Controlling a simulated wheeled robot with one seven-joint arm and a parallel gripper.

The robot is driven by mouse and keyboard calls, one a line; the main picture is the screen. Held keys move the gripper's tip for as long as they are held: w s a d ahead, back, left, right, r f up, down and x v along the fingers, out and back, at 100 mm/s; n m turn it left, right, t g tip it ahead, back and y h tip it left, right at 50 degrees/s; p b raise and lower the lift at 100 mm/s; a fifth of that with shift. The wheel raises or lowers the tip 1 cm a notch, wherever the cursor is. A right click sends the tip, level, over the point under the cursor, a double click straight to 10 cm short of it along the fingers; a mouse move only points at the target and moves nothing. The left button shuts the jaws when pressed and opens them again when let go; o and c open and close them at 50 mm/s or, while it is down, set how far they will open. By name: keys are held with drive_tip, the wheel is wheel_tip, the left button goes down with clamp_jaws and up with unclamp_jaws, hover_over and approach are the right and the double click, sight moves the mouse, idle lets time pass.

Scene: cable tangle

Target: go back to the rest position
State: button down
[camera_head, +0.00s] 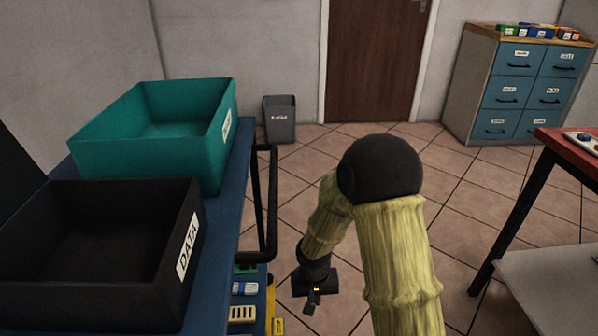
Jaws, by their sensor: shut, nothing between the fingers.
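My gripper (312,302) is at the lower middle of the head camera view, pointing down over the tiled floor, just right of the blue cart. Its fingers look close together and nothing shows between them. My arm bends at a dark elbow above it, and the forearm slants down to the left. No cable shows in the gripper or on the visible floor.
A blue cart (222,222) at left carries a teal bin (150,160) and a black bin labelled DATA (140,290). Its black handle (271,205) is near my forearm. A red-topped table (570,138) stands at right. Open floor (480,200) lies between.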

drive_tip(key=s+d+r+t+p, duration=0.1)
drive_tip(key=s+d+r+p, duration=0.25)
drive_tip(key=r, duration=0.45)
drive_tip(key=s+d+r+p, duration=0.2)
drive_tip(key=s+d+r, duration=0.2)
drive_tip(key=r, duration=0.4)
drive_tip(key=s+d+r+t+p, duration=0.1)
drive_tip(key=s+d+r+p, duration=0.25)
drive_tip(key=r, duration=0.45)
wheel_tip(320, 180, up, 38)
drive_tip(key=p, duration=3.7)
drive_tip(key=shift+d+m+y, duration=0.15)
drive_tip(key=shift+m+y, duration=0.15)
drive_tip(key=shift+f, duration=0.1)
drive_tip(key=shift+w, duration=0.1)
